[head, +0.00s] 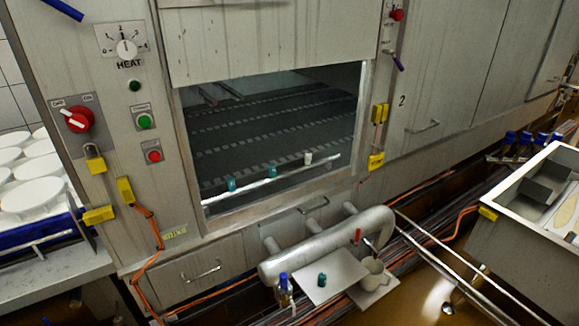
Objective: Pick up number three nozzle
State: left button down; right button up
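Several small cylindrical pieces that look like nozzles are in the head view. A teal one (232,184), a second teal one (272,171) and a whitish one (308,158) stand in a row along the sill bar of the machine opening (270,183). Another teal piece (322,280) stands on a pale plate (338,268) below the thick pipe. No numbers can be read on any of them, so I cannot tell which is number three. Neither of my grippers shows.
A thick bent pipe (330,240) runs in front of the machine. A whitish cup (372,274) and a blue-capped bottle (284,289) stand near the plate. A metal basin (535,215) is at right. White round moulds (32,192) lie at left.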

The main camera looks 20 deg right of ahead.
aim_at(309, 154)
jog(key=k+l, duration=0.1)
jog(key=l, duration=0.3)
jog(key=k+l, duration=0.15)
jog(key=l, duration=0.25)
jog(key=k+l+z, duration=0.1)
jog(key=l, duration=0.35)
jog(key=k+l, duration=0.1)
jog(key=l, duration=0.3)
jog(key=k+l, duration=0.1)
jog(key=l, duration=0.3)
